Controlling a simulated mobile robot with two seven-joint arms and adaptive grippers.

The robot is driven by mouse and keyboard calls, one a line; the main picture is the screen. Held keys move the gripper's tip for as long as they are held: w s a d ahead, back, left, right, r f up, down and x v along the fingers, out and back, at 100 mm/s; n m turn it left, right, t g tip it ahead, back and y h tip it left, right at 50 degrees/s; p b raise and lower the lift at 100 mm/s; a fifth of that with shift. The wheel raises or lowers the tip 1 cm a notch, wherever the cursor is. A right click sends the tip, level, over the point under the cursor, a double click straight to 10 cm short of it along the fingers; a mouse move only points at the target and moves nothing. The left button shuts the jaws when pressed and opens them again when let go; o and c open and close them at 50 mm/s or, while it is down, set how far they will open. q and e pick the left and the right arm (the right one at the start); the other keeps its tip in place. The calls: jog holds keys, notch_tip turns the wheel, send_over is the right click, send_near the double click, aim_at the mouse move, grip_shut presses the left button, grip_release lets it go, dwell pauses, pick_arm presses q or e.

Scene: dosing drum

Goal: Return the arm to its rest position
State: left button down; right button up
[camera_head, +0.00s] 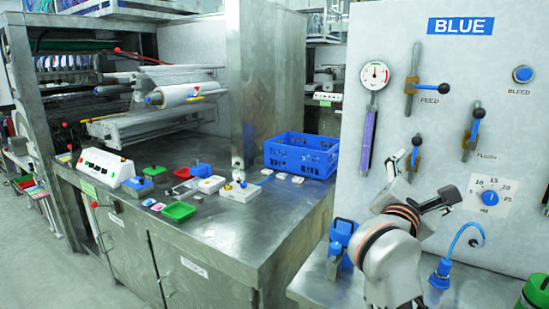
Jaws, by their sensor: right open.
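My right gripper (421,180) is in front of the white panel marked BLUE (440,60), at the right of the view. Its two fingers are spread apart and nothing shows between them. The grey arm with orange and black bands comes up to it from the bottom edge. The gripper is below the FEED valve (432,88) and to the left of the FLOW valve (472,130). I cannot tell how far it is from the panel face. My left gripper is not in view.
The panel also carries a gauge (375,75), a BLEED button (523,74) and a dial (490,198). Below are a blue-handled item (341,243), a blue hose fitting (442,272) and a green container (536,292). A metal bench (240,232) with a blue crate (301,153) stands left.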

jog(key=s+a+f+m+t+y, duration=0.2)
jog(key=a+f+m+y, duration=0.25)
jog(key=f+m, duration=0.5)
jog(key=s+a+f+m+t+y, duration=0.25)
jog(key=a+f+m+y, duration=0.2)
jog(key=f+m, duration=0.5)
jog(key=s+a+f+m+t+y, duration=0.25)
jog(key=f+m+y, duration=0.4)
jog(key=m, duration=0.55)
jog(key=s+f+n+g, duration=0.5)
jog(key=s+f, duration=0.3)
jog(key=f, duration=0.7)
jog(key=s+d+f+n+g, duration=0.1)
jog(key=s+f+n+g, duration=0.5)
jog(key=f, duration=0.9)
jog(key=s+n+h, duration=0.1)
jog(key=s+n, duration=0.1)
jog(key=s, duration=0.1)
jog(key=shift+s+d+n, duration=0.15)
jog(key=shift+s+n, duration=0.05)
jog(key=shift+n, duration=0.1)
